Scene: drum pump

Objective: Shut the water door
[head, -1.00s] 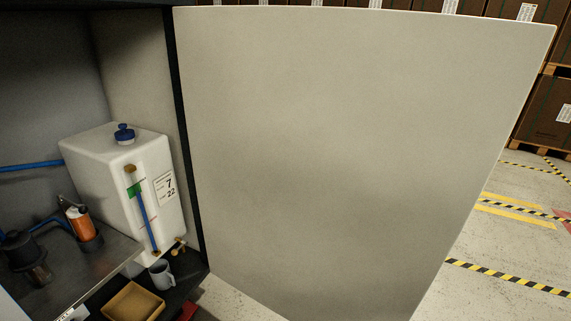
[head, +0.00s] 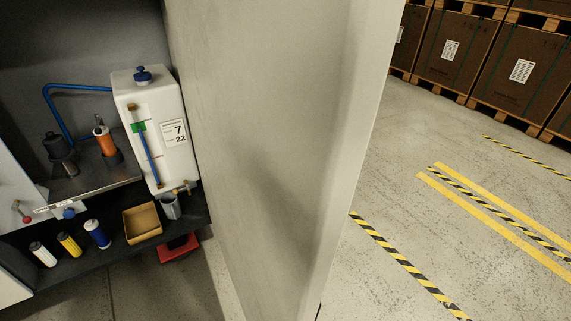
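The water door (head: 265,130) is a large pale grey panel standing open, hinged at the right side of the dark cabinet and reaching toward me through the middle of the view. Inside the cabinet a white water tank (head: 165,120) with a blue cap, a sight tube and a "7 22" label stands beside the door's hinge edge. My gripper is not in view, so I cannot see where it is relative to the door.
A metal shelf holds an orange-bodied part (head: 105,138). Below are several small bottles (head: 69,244), a cardboard box (head: 142,222), a grey mug (head: 170,206) and a red object (head: 178,248). Right of the door, the floor (head: 440,140) is clear; boxes on pallets (head: 465,58) stand behind.

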